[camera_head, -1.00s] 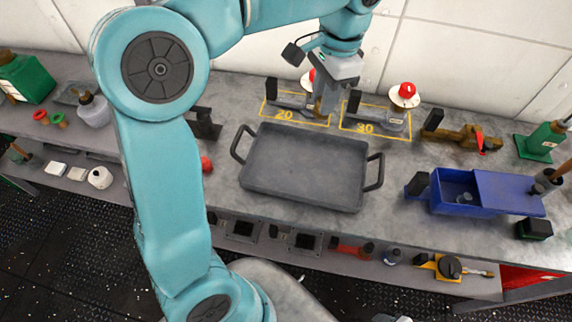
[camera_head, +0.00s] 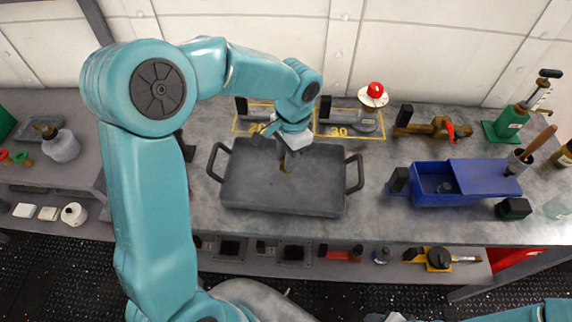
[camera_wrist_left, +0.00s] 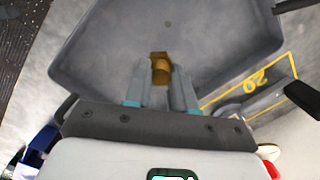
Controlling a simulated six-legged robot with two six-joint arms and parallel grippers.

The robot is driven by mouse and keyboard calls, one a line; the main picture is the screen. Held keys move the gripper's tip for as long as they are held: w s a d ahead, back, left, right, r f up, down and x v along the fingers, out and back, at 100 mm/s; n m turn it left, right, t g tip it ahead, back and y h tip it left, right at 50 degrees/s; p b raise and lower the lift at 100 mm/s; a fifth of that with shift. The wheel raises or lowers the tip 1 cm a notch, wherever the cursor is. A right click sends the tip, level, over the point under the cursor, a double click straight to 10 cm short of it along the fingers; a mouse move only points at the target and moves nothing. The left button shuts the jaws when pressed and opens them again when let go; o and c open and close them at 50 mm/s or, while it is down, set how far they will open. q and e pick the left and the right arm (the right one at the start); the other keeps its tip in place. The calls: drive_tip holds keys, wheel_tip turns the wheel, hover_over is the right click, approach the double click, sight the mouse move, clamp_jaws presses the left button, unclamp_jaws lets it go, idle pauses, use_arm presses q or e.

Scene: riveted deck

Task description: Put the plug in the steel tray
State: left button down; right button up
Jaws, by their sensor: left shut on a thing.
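The steel tray (camera_head: 240,190) is a dark grey rectangular tray with a handle at each end, on the workbench in the head view. It also fills the upper part of the left wrist view (camera_wrist_left: 110,40). My left gripper (camera_head: 284,164) is over the tray, pointing down. In the left wrist view my left gripper (camera_wrist_left: 161,82) is shut on a small brass plug (camera_wrist_left: 161,66), held between its fingertips above the tray floor. The plug (camera_head: 283,169) is a tiny brownish spot in the head view. My right gripper does not show.
Yellow-marked spots with the numbers 20 and 30 (camera_head: 338,132) lie behind the tray, with a red-topped valve (camera_head: 373,95). A blue box (camera_head: 440,193) stands right of the tray. A brass tool (camera_head: 435,127) lies at the back right. The lower shelf holds several small items.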

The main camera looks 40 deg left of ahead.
use_arm(q)
wheel_tip(320, 180, down, 4)
drive_tip(key=shift+s+a+r, duration=0.1)
drive_tip(key=shift+f, duration=0.3)
drive_tip(key=c, duration=1)
unclamp_jaws()
drive_tip(key=shift+o, duration=0.2)
